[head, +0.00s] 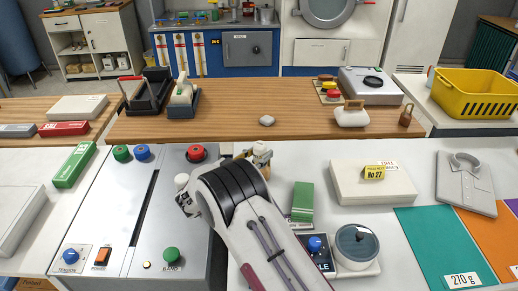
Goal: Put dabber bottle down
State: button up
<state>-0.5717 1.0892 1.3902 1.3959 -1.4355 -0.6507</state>
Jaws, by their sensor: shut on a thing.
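My arm reaches up from the bottom centre in the head view, and its wrist hides much of my gripper (258,162). My gripper is shut on a small cream and tan thing, which looks like the dabber bottle (262,149). It shows just beyond the wrist, near the far edge of the white worktop (310,160). Its lower end is hidden, so I cannot tell whether it touches the worktop.
A grey press panel (110,200) with knobs lies left of my arm. Right of it are a green block (302,202), a lidded round pot (357,243) and a cream box (373,183) tagged No 27. The wooden counter (225,122) behind has a clear middle left of a small grey piece (267,120).

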jog(key=s+f+m+g+h, duration=0.1)
jog(key=s+m+g+h, duration=0.1)
jog(key=g, duration=0.1)
jog(key=shift+s+d+f+m, duration=0.15)
jog(key=shift+d+f+m, duration=0.15)
jog(key=shift+f, duration=0.1)
jog(key=s+m+g+h, duration=0.1)
jog(key=g, duration=0.1)
jog(key=s+d+f+m+g+h, duration=0.1)
jog(key=s+g, duration=0.1)
jog(key=s+m+g, duration=0.2)
jog(key=shift+s+d+f+h, duration=0.2)
jog(key=shift+d+f+h, duration=0.05)
jog(key=shift+f+h, duration=0.15)
jog(key=shift+f, duration=0.1)
jog(key=shift+f, duration=3.3)
jog(key=shift+f, duration=0.6)
jog(key=o, duration=1.3)
